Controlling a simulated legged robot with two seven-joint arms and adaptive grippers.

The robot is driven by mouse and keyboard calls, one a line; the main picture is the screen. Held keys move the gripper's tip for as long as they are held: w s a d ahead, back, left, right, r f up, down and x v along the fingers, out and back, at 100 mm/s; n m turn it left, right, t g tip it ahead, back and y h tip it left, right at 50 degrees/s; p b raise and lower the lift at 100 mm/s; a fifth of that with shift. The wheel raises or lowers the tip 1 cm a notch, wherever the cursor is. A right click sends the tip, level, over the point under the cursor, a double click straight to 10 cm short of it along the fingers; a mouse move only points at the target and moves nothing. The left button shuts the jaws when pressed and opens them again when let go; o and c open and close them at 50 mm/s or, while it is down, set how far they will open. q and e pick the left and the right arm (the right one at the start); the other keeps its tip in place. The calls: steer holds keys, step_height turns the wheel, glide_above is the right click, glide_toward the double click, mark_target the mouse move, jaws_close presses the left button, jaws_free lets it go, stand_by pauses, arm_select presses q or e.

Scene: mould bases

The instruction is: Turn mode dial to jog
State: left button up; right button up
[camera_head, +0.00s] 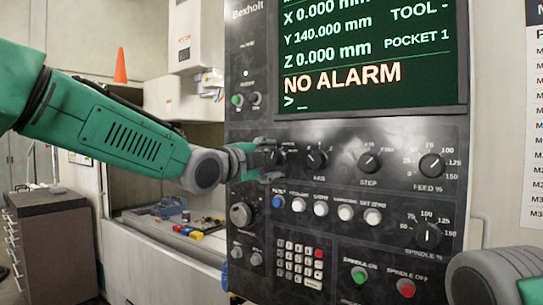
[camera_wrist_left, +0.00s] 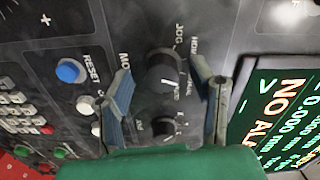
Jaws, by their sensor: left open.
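The mode dial (camera_wrist_left: 166,72) is a round black knob on the dark control panel. In the left wrist view, the words MODE, JOG and other partly covered labels surround it. A pale pointer mark shows on its face, but I cannot tell which label it points to. My left gripper (camera_head: 264,160) is at the panel, open. In the wrist view its two fingers (camera_wrist_left: 162,72) stand on either side of the dial, and I cannot tell whether they touch it. In the head view the gripper mostly hides the dial. My right gripper is out of view; only my right arm shows at lower right.
The axis dial (camera_head: 316,159), step dial (camera_head: 369,162) and feed dial (camera_head: 432,164) sit to the right. A row of buttons, with a blue reset button (camera_head: 278,201), lies below. The screen (camera_head: 375,55) above reads NO ALARM.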

arm_select(q)
steer(key=shift+w+d, duration=0.1)
steer(key=shift+w, duration=0.05)
steer(key=c, duration=1.1)
steer(key=shift+c, duration=0.2)
